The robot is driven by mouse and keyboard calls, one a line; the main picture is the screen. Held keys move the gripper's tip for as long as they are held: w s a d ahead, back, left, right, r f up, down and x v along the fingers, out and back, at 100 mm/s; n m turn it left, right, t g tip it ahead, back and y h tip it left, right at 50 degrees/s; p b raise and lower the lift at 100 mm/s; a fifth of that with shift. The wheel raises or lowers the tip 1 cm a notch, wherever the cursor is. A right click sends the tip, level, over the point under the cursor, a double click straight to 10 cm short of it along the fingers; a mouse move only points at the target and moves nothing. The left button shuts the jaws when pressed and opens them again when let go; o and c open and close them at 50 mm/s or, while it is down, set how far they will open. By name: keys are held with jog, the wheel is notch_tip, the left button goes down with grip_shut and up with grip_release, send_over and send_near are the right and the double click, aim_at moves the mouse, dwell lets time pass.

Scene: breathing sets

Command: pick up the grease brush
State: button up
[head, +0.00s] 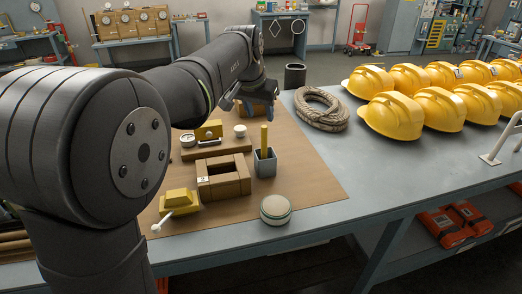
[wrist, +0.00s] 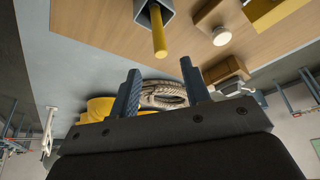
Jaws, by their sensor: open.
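The grease brush appears to be the yellow stick (head: 264,138) standing upright in a small grey square cup (head: 265,164) on the brown mat. Only its handle shows; its lower end is hidden in the cup. In the wrist view the yellow handle (wrist: 158,34) and the cup (wrist: 143,11) are at the top, beyond the fingertips. My gripper (head: 250,100) is behind the cup in the head view, over the mat's far part. Its two fingers (wrist: 160,68) are apart in the wrist view, with nothing held between them. It does not touch the brush.
A wooden frame block (head: 223,188), a gauge board (head: 213,145), a yellow box (head: 180,201) and a round tin (head: 276,209) surround the cup. A rope coil (head: 321,109), a black cylinder (head: 295,76) and yellow helmets (head: 392,117) stand farther right. The mat right of the cup is clear.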

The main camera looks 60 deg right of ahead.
aim_at(263, 127)
jog(key=x, duration=0.7)
jog(key=shift+d+f, duration=0.1)
jog(key=shift+f, duration=0.1)
jog(key=x, duration=0.5)
jog(key=shift+a+f, duration=0.2)
jog(key=shift+a, duration=0.05)
grip_shut()
